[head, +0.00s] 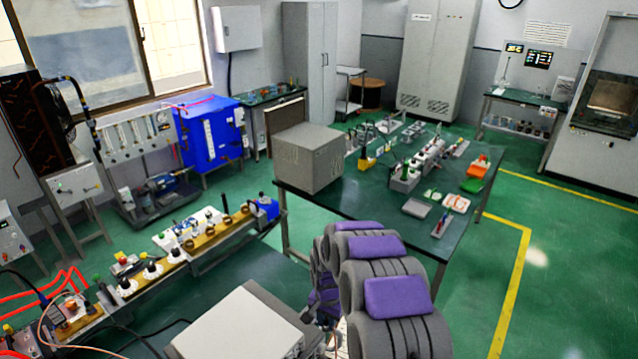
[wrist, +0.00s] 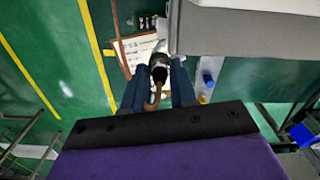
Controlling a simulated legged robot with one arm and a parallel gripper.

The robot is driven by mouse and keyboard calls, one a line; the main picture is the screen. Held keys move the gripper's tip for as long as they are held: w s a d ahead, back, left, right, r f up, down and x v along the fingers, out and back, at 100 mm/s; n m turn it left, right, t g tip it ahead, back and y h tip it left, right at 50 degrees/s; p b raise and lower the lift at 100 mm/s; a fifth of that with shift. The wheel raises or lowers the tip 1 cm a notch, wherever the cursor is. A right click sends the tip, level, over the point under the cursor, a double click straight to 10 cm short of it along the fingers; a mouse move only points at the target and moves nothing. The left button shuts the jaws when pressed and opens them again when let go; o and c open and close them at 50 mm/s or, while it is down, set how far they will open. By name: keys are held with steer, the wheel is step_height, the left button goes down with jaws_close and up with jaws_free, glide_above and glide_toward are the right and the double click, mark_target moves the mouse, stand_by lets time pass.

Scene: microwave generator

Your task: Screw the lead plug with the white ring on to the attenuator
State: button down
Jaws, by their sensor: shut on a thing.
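In the wrist view my gripper (wrist: 158,76) has its two dark blue fingers closed around a small dark plug (wrist: 159,74) with a brownish lead (wrist: 154,98) trailing from it. A pale grey part shows just beyond the plug, but I cannot tell if they touch. No white ring can be made out on the plug. In the head view my purple and grey arm covers the gripper and the plug. I cannot pick out the attenuator for certain; brass-coloured waveguide parts (head: 210,236) lie along the left bench in the head view.
A pale grey instrument box (head: 240,325) stands close in front, left of my arm. A dark green table (head: 345,196) holding a grey box (head: 308,157) and several small parts is beyond. A white panel (wrist: 130,52) lies beyond my fingers. Green floor is free at the right.

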steer(key=s+d+r+n+b, duration=0.1)
steer(key=s+d+n+b, duration=0.1)
steer(key=d+b, duration=0.3)
steer(key=s+d+r+n+b, duration=0.2)
steer(key=d+n+b, duration=0.1)
steer(key=d+b, duration=0.3)
steer(key=shift+d+r+b, duration=0.3)
steer(key=shift+d, duration=0.35)
